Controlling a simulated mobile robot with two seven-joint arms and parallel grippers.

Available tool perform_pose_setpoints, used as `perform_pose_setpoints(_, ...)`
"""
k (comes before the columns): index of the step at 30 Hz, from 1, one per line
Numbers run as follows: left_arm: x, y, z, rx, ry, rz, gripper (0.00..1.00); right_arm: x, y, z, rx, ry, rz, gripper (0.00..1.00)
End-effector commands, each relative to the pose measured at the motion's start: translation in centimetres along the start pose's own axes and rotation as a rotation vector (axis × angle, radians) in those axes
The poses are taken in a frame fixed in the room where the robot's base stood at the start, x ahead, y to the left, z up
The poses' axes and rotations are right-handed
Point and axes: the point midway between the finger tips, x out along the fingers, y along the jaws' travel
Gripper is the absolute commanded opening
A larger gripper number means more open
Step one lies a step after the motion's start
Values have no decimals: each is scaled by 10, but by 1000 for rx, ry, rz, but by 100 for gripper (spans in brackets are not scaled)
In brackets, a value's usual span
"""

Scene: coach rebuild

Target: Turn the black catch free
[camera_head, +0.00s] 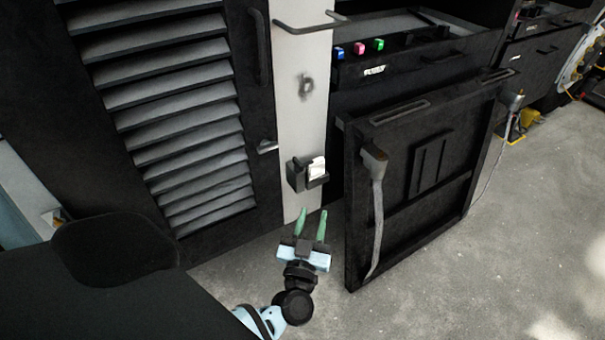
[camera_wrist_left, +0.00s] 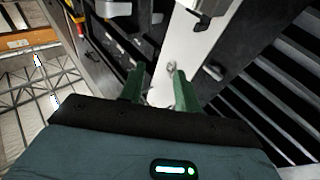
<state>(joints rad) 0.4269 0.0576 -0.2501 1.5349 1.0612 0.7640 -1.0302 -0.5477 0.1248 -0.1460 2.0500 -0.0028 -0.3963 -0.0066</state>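The black catch (camera_head: 297,175) is a small dark block on the pale upright post, with a white piece (camera_head: 317,168) at its right side. My left gripper (camera_head: 311,212) is just below it in the head view. Its two green fingers point up towards the catch, apart and with nothing between them. The left wrist view also shows the open green fingers (camera_wrist_left: 158,74), with the pale post behind them. A white piece (camera_wrist_left: 112,8) shows at the top edge there; I cannot tell whether it belongs to the catch. My right gripper is not in view.
A louvred black door (camera_head: 185,120) stands left of the post, with a small metal handle (camera_head: 266,146). A grey fitting (camera_head: 306,86) is higher on the post. A black panel (camera_head: 425,185) leans out at the right. Grey floor (camera_head: 530,220) is open beyond it.

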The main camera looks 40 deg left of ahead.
Motion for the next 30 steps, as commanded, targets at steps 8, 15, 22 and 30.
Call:
perform_pose_setpoints(8, 85, -22, 21, 50, -4, -460, 33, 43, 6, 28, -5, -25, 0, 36)
perform_pose_setpoints(15, 118, -27, 30, 99, -149, -708, 33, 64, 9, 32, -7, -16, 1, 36)
perform_pose_setpoints(22, 125, -28, 31, 116, -211, -772, 33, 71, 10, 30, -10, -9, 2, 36)
perform_pose_setpoints(30, 132, -36, 32, 117, -208, -773, 33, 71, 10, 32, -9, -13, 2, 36)
